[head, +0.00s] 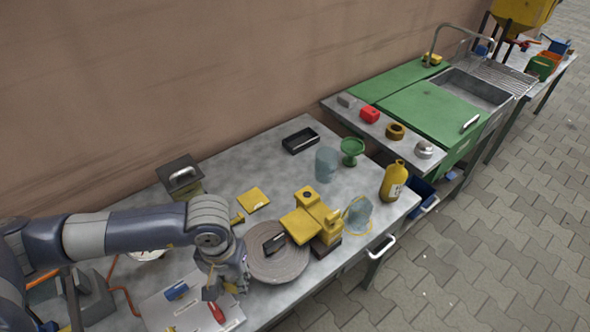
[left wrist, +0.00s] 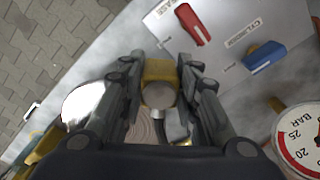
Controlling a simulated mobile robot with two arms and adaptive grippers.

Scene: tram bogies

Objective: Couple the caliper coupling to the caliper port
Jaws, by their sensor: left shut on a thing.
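My left gripper (head: 228,290) is low over the near part of the grey workbench, left of the brake disc. In the left wrist view its fingers (left wrist: 160,98) are shut on a yellow collar-like piece with a round, pale middle, which looks like the caliper coupling (left wrist: 159,71). In the head view the fingers mostly hide this piece. The yellow caliper (head: 318,222) stands at the right edge of the grey round disc (head: 278,262), apart from the gripper. A dark round opening shows on its top; I cannot tell whether that is the caliper port. My right gripper is not in view.
A pale panel (head: 188,312) with a red lever (left wrist: 189,24) and a blue lever (left wrist: 264,57) lies beside the gripper. A pressure gauge (left wrist: 303,140) is close by. A clear mask (head: 358,213) and yellow bottle (head: 394,181) stand right of the caliper.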

